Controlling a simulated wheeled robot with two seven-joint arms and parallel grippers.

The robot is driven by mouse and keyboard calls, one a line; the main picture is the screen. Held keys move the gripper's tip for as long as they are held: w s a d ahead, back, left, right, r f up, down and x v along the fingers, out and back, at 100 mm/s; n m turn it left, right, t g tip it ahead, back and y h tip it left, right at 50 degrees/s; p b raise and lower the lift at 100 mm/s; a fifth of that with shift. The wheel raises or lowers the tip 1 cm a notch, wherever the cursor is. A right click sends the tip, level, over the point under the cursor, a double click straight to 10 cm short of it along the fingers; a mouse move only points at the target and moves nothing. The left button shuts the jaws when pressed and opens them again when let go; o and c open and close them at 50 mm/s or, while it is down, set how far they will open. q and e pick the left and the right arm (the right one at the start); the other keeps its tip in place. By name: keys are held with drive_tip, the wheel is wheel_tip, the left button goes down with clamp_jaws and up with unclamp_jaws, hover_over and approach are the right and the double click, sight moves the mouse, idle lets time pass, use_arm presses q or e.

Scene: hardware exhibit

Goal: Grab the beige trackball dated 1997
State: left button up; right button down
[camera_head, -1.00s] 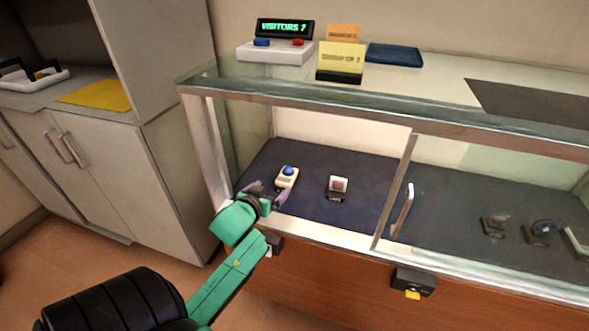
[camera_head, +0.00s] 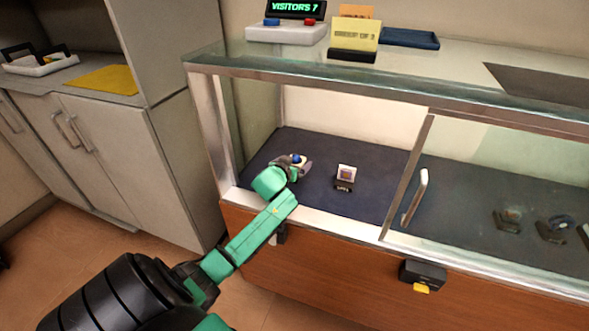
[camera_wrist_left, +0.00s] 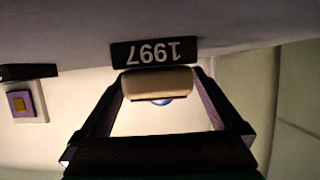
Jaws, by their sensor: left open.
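The beige trackball (camera_head: 299,158) with a blue ball stands inside the left part of the glass case, mostly hidden behind my left gripper (camera_head: 291,166). In the left wrist view the trackball (camera_wrist_left: 157,82) shows upside down, its blue ball partly in sight. A black label reading 1997 (camera_wrist_left: 154,52) is at its front. My left gripper also shows in the left wrist view (camera_wrist_left: 160,100), its fingers open on either side of the trackball, with a gap to each side. My right gripper is not in view.
A square chip on a stand (camera_head: 346,177) is to the right of the trackball. The case frame (camera_head: 330,220) runs below my arm. A glass door with a handle (camera_head: 414,197) covers the right part. A visitor counter box (camera_head: 286,33) is on top.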

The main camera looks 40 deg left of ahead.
use_arm(q)
drive_tip(key=shift+r, duration=0.1)
drive_tip(key=c, duration=1.6)
